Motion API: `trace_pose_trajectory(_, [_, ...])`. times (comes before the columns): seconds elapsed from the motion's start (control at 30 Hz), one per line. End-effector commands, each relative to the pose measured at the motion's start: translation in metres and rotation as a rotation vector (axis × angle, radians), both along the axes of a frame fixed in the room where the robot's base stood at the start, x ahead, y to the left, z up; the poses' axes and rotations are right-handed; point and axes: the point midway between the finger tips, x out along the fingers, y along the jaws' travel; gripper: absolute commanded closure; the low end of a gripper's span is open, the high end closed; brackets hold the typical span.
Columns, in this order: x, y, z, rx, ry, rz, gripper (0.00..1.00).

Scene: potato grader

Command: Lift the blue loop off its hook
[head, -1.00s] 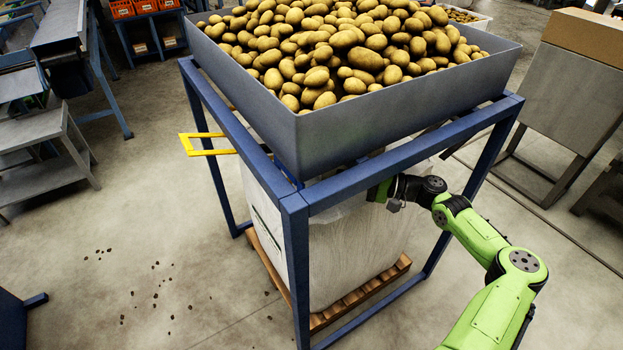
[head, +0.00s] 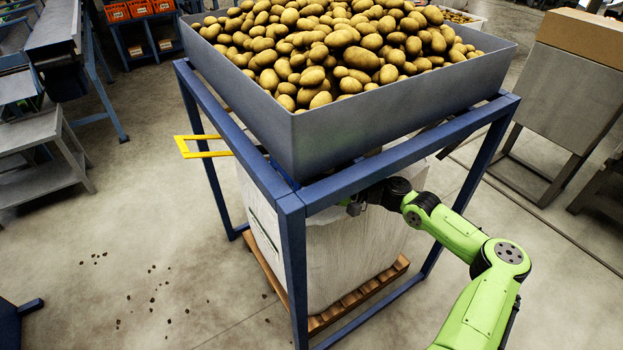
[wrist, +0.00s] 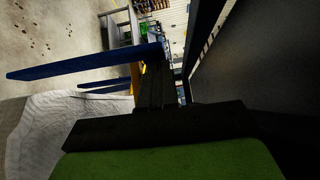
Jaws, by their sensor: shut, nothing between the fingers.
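My gripper (wrist: 155,75) shows in the wrist view as dark fingers, close together with nothing between them. In the head view its end is hidden behind the blue frame's front beam, just above the white bulk bag (head: 345,260). The bag also shows in the wrist view (wrist: 70,125), left of the fingers. I cannot clearly make out the blue loop or its hook in either view. A thin bright blue strip shows under the hopper near the front corner post, but I cannot tell what it is.
A blue frame (head: 293,265) carries a grey hopper (head: 400,110) full of potatoes, close above my gripper. A yellow handle (head: 201,154) sticks out at the left. The bag stands on a wooden pallet (head: 360,297). Floor on the left is mostly clear.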

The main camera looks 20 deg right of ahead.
Motion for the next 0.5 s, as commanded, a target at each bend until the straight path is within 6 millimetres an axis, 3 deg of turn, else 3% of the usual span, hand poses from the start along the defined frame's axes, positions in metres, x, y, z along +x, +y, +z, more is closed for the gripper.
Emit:
trace_pose_trajectory(0.23, [-0.008,0.023,0.008,-0.117,-0.037,0.007,1.00])
trace_pose_trajectory(0.5, [-0.019,0.057,0.006,-0.107,-0.033,0.005,1.00])
